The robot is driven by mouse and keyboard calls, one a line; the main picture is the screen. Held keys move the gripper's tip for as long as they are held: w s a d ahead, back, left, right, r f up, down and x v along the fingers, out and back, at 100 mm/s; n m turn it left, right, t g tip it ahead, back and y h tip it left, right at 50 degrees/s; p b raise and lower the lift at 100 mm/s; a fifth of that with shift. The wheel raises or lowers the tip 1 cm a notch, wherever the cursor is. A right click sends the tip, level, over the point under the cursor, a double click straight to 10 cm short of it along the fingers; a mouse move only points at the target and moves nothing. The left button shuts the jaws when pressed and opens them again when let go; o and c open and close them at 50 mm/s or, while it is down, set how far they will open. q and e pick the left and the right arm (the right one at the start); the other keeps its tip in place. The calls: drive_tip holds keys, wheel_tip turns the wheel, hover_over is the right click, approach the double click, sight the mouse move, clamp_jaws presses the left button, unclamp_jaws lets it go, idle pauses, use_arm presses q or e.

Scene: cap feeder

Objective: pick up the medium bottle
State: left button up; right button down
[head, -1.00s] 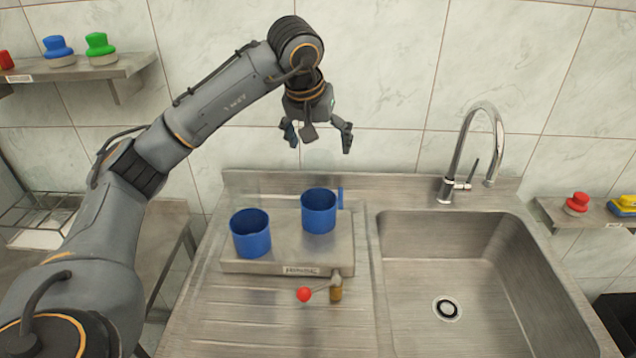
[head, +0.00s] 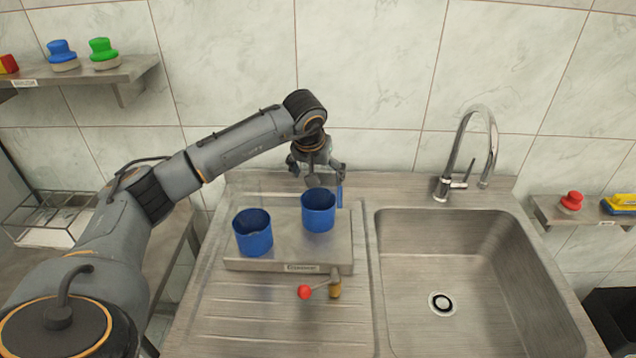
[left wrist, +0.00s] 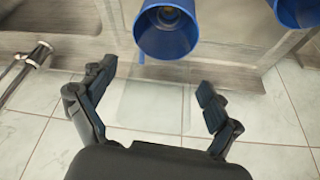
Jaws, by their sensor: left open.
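A clear, see-through upright shape, likely a bottle (left wrist: 155,105), shows faintly between my fingers in the left wrist view. I cannot tell its size from its outline. My left gripper (head: 318,180) is open just behind and above the right blue cup (head: 318,212), at the back of the steel block. In the left wrist view my left gripper (left wrist: 156,80) has its two fingers spread on either side of the clear shape, with no visible contact. In the head view the clear shape is hard to make out behind the gripper and cup. My right gripper is not in view.
A second blue cup (head: 253,233) stands left on the steel block (head: 290,240). A red-ended lever (head: 304,292) sticks out in front. The sink (head: 440,250) and faucet (head: 463,155) are to the right. The tiled wall is close behind the gripper.

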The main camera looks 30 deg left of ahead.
use_arm(q)
drive_tip(key=shift+w+a+f, duration=0.1)
drive_tip(key=shift+w+f, duration=0.1)
drive_tip(key=shift+f, duration=0.3)
drive_tip(key=c, duration=1)
drive_tip(key=shift+c, duration=0.2)
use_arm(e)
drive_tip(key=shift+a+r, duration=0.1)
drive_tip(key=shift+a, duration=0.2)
use_arm(q)
drive_tip(key=shift+r, duration=0.15)
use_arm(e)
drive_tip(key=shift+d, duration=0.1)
use_arm(q)
wheel_tip(320, 180, up, 10)
drive_tip(key=shift+f+b, duration=0.1)
drive_tip(key=shift+b, duration=1.05)
wheel_tip(320, 180, up, 14)
drive_tip(key=p, duration=1.2)
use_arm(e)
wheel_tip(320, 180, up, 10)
